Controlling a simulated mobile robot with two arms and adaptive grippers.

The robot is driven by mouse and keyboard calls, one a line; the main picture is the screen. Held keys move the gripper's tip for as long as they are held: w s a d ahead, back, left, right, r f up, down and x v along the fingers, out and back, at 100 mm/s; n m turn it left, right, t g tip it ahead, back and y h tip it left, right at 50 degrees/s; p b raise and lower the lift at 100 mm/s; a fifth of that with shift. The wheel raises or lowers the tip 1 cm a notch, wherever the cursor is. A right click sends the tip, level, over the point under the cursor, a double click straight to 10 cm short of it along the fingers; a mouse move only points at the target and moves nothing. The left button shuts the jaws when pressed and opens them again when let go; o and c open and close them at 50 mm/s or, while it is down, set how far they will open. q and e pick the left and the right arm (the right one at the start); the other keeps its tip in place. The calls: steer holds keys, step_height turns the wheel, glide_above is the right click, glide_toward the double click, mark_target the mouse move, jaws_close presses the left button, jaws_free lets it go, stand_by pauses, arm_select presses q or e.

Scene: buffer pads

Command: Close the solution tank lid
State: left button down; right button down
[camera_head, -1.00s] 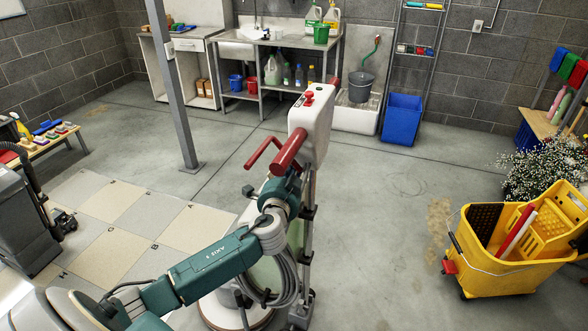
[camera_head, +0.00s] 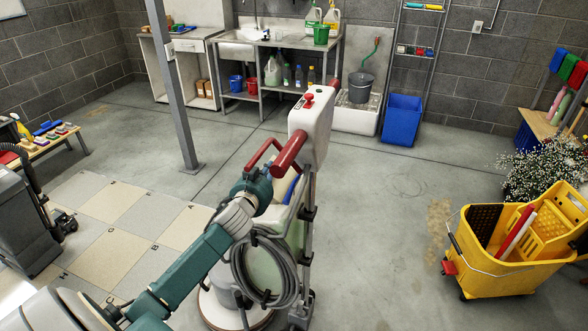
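The floor machine stands upright in the middle of the view, with a white control head (camera_head: 312,122), red handles (camera_head: 290,153) and a pale green solution tank (camera_head: 295,238) below. At the tank's top, beside the pole, a beige and blue patch shows. I cannot tell whether it is the lid or the opening. My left arm comes in from the lower left, and its teal wrist (camera_head: 257,187) is just under the red handles, in front of the tank top. My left gripper's fingers are hidden or too unclear to read. My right gripper is not in view.
A coiled grey cable (camera_head: 262,270) hangs on the machine. A yellow mop bucket (camera_head: 515,250) stands at the right, and a grey post (camera_head: 172,90) rises behind at the left. A blue bin (camera_head: 402,120) stands at the back.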

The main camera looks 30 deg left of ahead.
arm_select(q)
steer(key=a+f+n, duration=0.1)
steer(key=n, duration=0.1)
steer(key=a+f+n+h+p, duration=0.1)
steer(key=a, duration=0.1)
steer(key=shift+s+a+f+n, duration=0.1)
steer(key=shift+s+f+n, duration=0.3)
steer(key=shift+s+a+f+n+h, duration=0.1)
steer(key=shift+a+f+n+h, duration=0.15)
steer(key=shift+f+n, duration=0.4)
steer(key=shift+s+a+f+n+h, duration=0.15)
steer(key=shift+a+f+n, duration=0.2)
steer(key=shift+f+n, duration=0.25)
steer(key=shift+w+a+f+b, duration=0.1)
steer(key=shift+a+f+b, duration=0.05)
steer(key=shift+f+b, duration=0.35)
